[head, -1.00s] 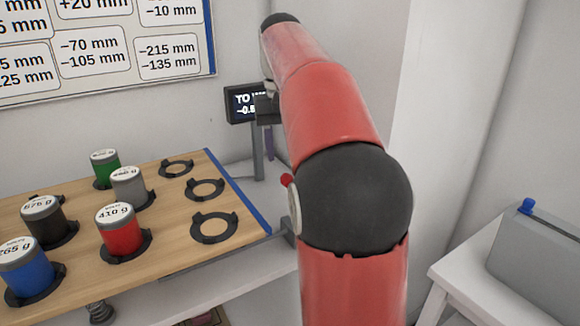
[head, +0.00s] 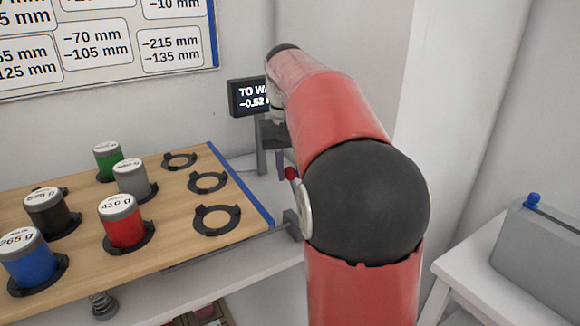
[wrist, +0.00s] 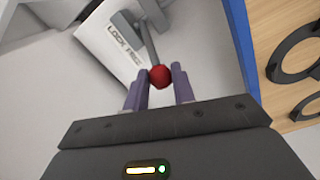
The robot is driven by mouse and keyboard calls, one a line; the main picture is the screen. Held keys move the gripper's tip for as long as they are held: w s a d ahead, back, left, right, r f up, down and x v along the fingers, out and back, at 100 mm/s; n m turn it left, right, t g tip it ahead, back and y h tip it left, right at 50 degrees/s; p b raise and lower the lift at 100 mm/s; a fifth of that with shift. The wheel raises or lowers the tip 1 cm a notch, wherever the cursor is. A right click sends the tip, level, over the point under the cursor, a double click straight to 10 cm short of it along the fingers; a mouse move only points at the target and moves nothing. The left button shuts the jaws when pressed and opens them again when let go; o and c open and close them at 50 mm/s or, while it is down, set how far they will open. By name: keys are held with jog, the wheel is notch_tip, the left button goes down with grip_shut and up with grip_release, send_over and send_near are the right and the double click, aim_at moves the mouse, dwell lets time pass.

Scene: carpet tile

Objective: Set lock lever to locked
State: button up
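The lock lever (wrist: 151,45) is a grey bar with a red ball knob (wrist: 160,76), seen in the wrist view beside a white plate with partly readable "LOCK" lettering (wrist: 122,45). In the head view the red knob (head: 291,173) shows just left of my arm's dark joint, near the tilting board's right corner. My gripper (wrist: 161,72) has its two purple fingers apart, one on each side of the knob, with narrow gaps visible. In the head view my gripper (head: 280,168) points down close to the knob, partly hidden by my arm.
A wooden board (head: 150,238) with a blue edge (head: 240,185) holds several labelled weights and empty black rings. A small display (head: 248,97) stands behind my gripper. A wall chart hangs at the back left. A grey box (head: 540,245) sits on a white table at right.

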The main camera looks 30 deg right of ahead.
grip_shut()
jog(key=shift+s+b, duration=0.15)
jog(key=shift+b, duration=0.15)
jog(key=s+t+b, duration=0.1)
jog(key=b, duration=0.1)
jog(key=s+t+b, duration=0.1)
jog(key=b, duration=0.1)
jog(key=shift+r+t, duration=0.2)
jog(key=shift+t, duration=0.1)
jog(key=s+f+t+b, duration=0.2)
jog(key=s+t+b, duration=0.3)
jog(key=s+b, duration=0.5)
jog(key=shift+s+d+f, duration=0.15)
jog(key=shift+s+d, duration=0.1)
jog(key=shift+s, duration=0.2)
jog(key=o, duration=0.7)
grip_release()
jog(key=shift+d, duration=0.1)
